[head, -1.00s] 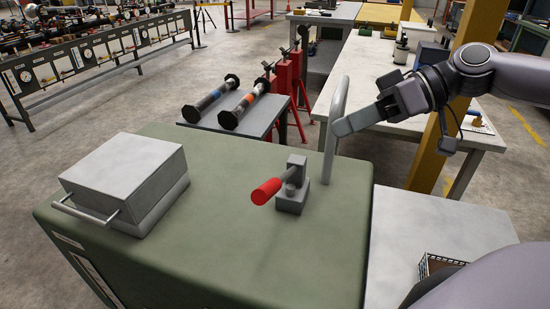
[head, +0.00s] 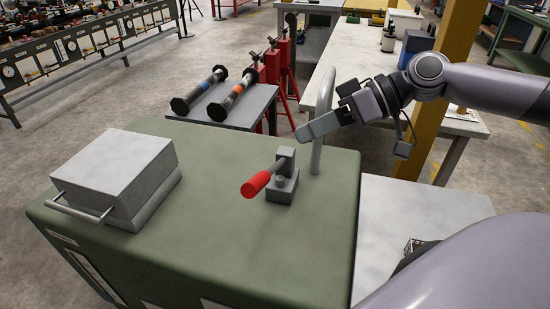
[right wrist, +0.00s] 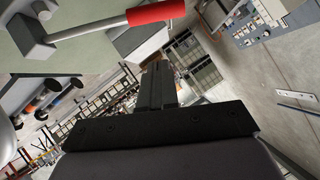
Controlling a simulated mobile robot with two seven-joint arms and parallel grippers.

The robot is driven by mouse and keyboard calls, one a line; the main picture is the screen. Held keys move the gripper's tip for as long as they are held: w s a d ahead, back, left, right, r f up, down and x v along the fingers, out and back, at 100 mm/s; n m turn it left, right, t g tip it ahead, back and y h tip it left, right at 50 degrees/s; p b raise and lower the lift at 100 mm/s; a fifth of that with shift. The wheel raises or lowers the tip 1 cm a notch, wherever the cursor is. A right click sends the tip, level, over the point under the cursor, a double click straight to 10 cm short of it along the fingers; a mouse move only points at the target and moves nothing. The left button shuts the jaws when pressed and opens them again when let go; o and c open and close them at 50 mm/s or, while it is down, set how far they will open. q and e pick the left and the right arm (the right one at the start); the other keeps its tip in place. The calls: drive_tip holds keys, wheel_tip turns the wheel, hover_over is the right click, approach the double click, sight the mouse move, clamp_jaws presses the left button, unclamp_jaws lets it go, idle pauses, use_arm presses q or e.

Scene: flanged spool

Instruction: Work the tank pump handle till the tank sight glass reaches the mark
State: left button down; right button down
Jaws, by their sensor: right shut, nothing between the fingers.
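The green tank (head: 225,265) fills the lower middle of the head view. On its top stands the grey pump block (head: 281,189) with the pump handle (head: 256,184), a lever with a red grip that points left toward the front. The handle also shows in the right wrist view (right wrist: 155,12), at the top. My right gripper (head: 302,132) is shut and empty. It hangs above and behind the handle, apart from it, and overlaps the upright grey pipe in the picture. A pale strip (head: 92,277) on the tank's front may be the sight glass; no level or mark is readable. My left gripper is out of view.
A grey box (head: 118,168) with a bar handle stands on the tank's left side. The upright grey pipe (head: 317,155) rises behind the pump. A small table (head: 235,117) with two dark spools is behind the tank. A yellow post (head: 437,130) stands at right.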

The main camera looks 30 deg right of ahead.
sight(269, 172)
drive_tip(key=w+a+f+p, duration=0.2)
drive_tip(key=a+f, duration=0.4)
drive_tip(key=shift+f+p, duration=0.2)
drive_tip(key=shift+p, duration=0.1)
drive_tip(key=shift+a, duration=0.1)
idle(0.5)
